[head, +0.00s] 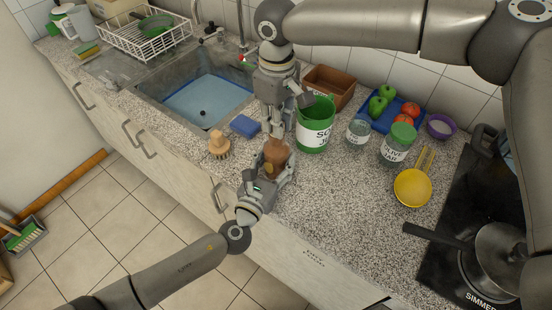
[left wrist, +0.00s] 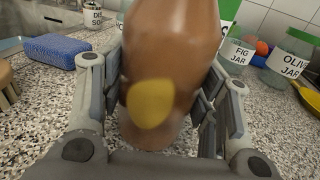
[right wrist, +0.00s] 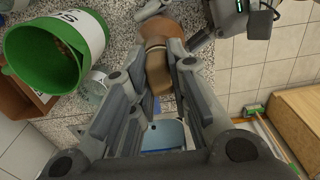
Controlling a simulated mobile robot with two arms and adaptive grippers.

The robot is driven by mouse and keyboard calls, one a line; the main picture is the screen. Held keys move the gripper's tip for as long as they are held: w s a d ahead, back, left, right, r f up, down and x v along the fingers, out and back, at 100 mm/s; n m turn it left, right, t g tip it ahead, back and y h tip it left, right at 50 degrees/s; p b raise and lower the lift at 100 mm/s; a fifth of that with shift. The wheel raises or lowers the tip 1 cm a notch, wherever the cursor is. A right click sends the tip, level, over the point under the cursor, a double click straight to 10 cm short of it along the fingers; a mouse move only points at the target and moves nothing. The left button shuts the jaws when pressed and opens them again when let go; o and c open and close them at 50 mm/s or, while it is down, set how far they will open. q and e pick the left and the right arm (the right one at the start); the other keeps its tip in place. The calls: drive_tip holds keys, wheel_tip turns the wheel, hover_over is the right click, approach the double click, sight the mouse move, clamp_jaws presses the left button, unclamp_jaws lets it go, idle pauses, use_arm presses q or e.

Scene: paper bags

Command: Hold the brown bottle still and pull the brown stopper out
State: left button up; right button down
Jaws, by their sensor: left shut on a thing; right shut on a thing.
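The brown bottle (head: 277,153) stands upright near the counter's front edge, with a yellow patch (left wrist: 152,104) on its side. My left gripper (head: 268,178) is shut around its lower part; its fingers show on both sides of the bottle in the left wrist view. My right gripper (head: 278,128) comes down from above and is shut at the bottle's top. In the right wrist view its fingers close on the brown stopper (right wrist: 161,106), in line with the bottle (right wrist: 157,68). The fingers partly hide the stopper, and I cannot tell whether it is still seated in the neck.
A green can (head: 315,132) stands close right of my right gripper, with glass jars (head: 358,134) beyond. A wooden brush (head: 218,145) and blue sponge (head: 244,126) lie to the left, near the sink (head: 205,100). The counter right of the bottle is clear up to the yellow strainer (head: 412,187).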

drive_tip(key=shift+r, duration=0.7)
drive_tip(key=shift+r, duration=2.55)
use_arm(q)
drive_tip(key=o, duration=1.3)
drive_tip(key=shift+c, duration=0.2)
drive_tip(key=v, duration=1.2)
